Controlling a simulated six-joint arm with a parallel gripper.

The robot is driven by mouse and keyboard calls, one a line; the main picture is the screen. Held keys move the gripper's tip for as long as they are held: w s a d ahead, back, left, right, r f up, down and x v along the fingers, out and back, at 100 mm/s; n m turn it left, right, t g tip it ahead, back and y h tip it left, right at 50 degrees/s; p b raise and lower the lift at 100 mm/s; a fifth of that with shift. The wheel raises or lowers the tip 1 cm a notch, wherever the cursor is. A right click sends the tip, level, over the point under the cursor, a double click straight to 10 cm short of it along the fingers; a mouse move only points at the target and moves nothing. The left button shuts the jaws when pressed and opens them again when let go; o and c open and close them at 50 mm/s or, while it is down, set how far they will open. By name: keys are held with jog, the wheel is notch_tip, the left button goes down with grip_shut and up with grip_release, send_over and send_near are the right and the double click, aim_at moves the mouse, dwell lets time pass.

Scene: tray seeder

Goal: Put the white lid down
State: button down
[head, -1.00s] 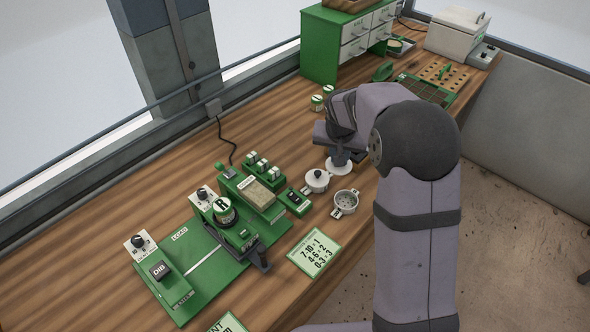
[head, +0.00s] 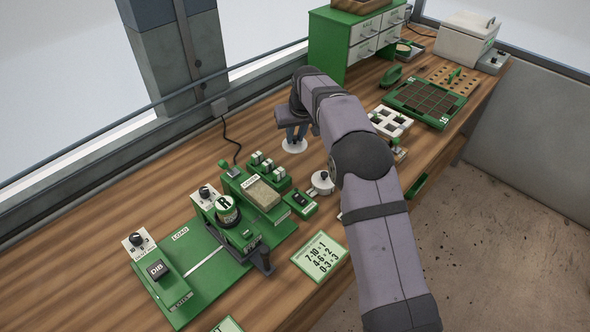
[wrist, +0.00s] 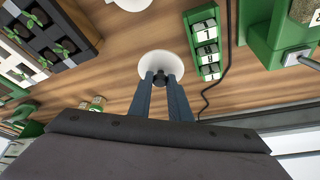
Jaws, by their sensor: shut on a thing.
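The white lid (head: 294,148) is a round white disc with a dark knob. It shows in the head view over the wooden bench, behind the green block with several labelled keys. My gripper (head: 297,136) points down at it. In the wrist view the fingers of my gripper (wrist: 161,84) are shut on the dark knob, and the white lid (wrist: 160,62) lies flat beyond them. Whether the lid touches the bench or hangs just above it, I cannot tell.
The green labelled-key block (wrist: 206,45) is close to the lid's right in the wrist view. A seedling tray (wrist: 45,45) is at the left. Bare bench (head: 200,150) lies left of the lid.

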aim_at(298, 150)
jog(key=shift+f+p, duration=1.65)
jog(key=shift+f, duration=3.35)
jog(key=shift+f, duration=0.2)
jog(key=c, duration=1.6)
grip_release()
jog(key=shift+c, duration=0.2)
jog(key=shift+r, duration=0.3)
jog(key=b+v, duration=0.3)
jog(key=v, duration=0.9)
jog(key=shift+s+f, duration=0.1)
